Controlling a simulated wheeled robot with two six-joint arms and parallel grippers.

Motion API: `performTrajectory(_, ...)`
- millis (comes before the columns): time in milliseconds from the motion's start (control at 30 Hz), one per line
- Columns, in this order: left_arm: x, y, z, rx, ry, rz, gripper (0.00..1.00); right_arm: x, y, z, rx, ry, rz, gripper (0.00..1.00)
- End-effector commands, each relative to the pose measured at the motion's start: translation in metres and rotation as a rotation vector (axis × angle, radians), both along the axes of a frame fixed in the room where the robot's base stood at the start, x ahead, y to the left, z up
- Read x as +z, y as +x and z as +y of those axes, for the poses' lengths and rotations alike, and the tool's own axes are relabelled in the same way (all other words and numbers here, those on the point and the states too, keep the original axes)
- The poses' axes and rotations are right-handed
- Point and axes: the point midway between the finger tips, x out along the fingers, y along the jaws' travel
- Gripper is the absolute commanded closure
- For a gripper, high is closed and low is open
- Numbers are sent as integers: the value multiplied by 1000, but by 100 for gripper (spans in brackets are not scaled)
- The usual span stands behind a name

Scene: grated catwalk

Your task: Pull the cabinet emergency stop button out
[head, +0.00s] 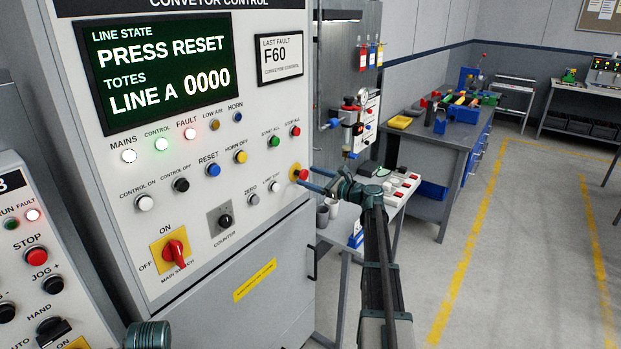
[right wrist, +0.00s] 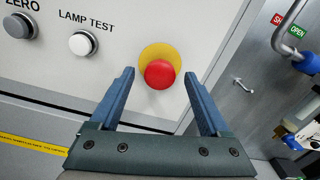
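The cabinet emergency stop button is a red mushroom head (right wrist: 159,74) on a round yellow plate (right wrist: 152,54). In the head view the button (head: 301,175) sits at the right edge of the grey conveyor control cabinet (head: 215,165). My right gripper (head: 308,179) comes at it from the right. In the right wrist view its two blue fingers are spread apart, one on each side of the red head, with visible gaps. The fingers hold nothing; whether the tips reach beside the head in depth is hard to tell. My left gripper is not in view.
A lamp test button (right wrist: 82,43) is left of the emergency stop. The cabinet display (head: 158,68) reads PRESS RESET. A red main switch (head: 176,252) is lower left. A small table with cups (head: 322,215) stands right of the cabinet. Open floor (head: 530,240) lies at right.

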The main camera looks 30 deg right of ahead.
Motion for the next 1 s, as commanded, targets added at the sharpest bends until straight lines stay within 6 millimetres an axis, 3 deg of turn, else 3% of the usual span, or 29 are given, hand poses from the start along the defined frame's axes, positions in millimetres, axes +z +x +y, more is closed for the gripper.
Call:
performTrajectory(200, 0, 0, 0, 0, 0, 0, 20, 0, 0, 0, 0, 0, -1, 20)
performTrajectory(333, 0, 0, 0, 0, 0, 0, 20, 0, -11, -4, -1, 0, 0, 20)
performTrajectory(700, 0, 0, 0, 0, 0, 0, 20, 0, -83, -34, -4, 0, 0, 20)
performTrajectory(1000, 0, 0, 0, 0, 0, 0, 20, 0, -121, -50, -2, 0, 0, 20)
